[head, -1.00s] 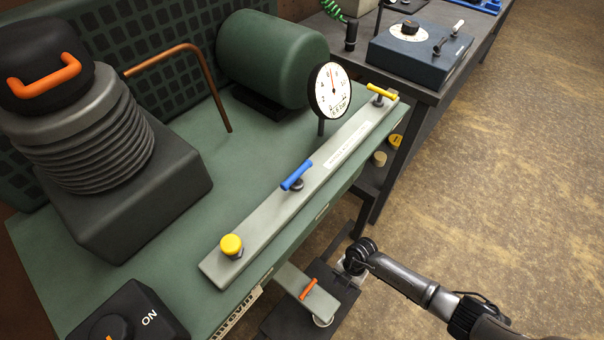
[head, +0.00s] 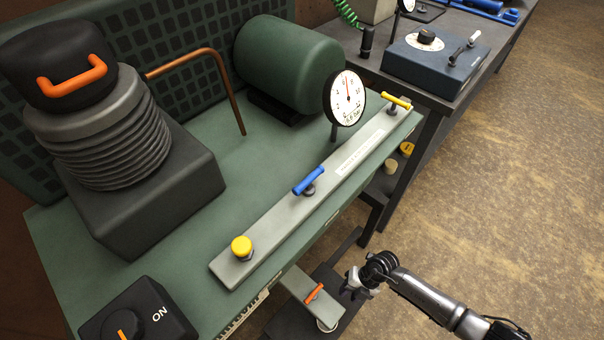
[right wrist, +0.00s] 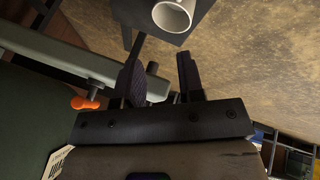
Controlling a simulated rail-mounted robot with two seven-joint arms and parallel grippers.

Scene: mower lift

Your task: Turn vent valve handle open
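Three handles could be the vent valve's; I cannot read which. An orange handle (head: 314,292) sits on a short grey-green bracket (head: 297,283) low at the bench front, and shows in the right wrist view (right wrist: 84,103). A blue handle (head: 309,181) and a yellow T-handle (head: 397,102) stand on the long grey manifold bar (head: 270,231). My right gripper (head: 354,284) is just right of the orange handle, apart from it. My left gripper is not in view.
A round gauge (head: 345,97) stands behind the bar, and a yellow knob (head: 241,246) is at its near end. A black switch box (head: 140,315) sits at the lower left. A white cylinder (right wrist: 174,16) shows in the right wrist view. The floor at right is clear.

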